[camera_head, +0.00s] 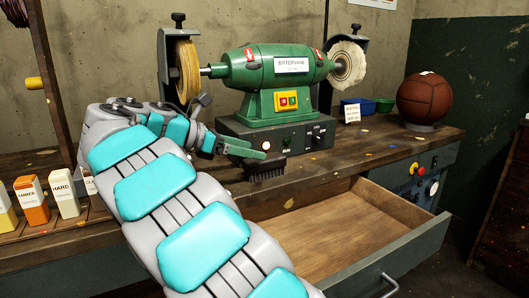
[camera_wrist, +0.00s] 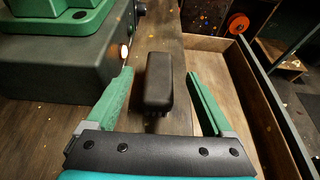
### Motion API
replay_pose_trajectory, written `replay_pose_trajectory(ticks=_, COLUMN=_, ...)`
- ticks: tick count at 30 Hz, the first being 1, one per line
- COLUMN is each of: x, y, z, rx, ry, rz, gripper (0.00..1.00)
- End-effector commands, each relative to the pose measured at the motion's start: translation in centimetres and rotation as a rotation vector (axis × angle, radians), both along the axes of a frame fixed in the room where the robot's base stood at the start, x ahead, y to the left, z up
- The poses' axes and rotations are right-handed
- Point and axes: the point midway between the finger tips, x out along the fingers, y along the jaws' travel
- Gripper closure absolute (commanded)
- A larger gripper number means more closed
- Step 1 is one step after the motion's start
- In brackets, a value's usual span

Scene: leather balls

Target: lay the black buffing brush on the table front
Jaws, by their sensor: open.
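The black buffing brush (camera_head: 267,170) sits on the wooden table (camera_head: 335,160), bristles down, just in front of the green buffing machine (camera_head: 285,75). In the wrist view the brush (camera_wrist: 158,80) lies between the two green fingers of my gripper (camera_wrist: 160,74). The fingers are apart, with a visible gap on each side of the brush. In the head view my gripper (camera_head: 258,155) reaches the brush from the left. My arm hides part of the table front there.
An open, empty wooden drawer (camera_head: 340,230) juts out below the table front, right of the brush. A brown leather ball (camera_head: 424,98) stands at the right. Small labelled blocks (camera_head: 64,195) stand at the left. Bare tabletop lies right of the brush.

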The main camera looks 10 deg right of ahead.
Motion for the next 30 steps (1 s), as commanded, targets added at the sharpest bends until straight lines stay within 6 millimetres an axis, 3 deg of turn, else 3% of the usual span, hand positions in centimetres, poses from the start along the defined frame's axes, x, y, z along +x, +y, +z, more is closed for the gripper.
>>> replay_pose_trajectory(ticks=3, x=-0.5, y=1.8, z=0.9, rx=0.001, ry=-0.001, rz=0.003, gripper=0.14)
replay_pose_trajectory(ticks=9, x=-1.1, y=3.4, z=1.5, rx=0.0, ry=0.001, rz=0.002, gripper=0.14)
replay_pose_trajectory(ticks=30, x=-1.2, y=3.8, z=1.6, rx=0.0, ry=0.002, rz=0.001, gripper=0.14)
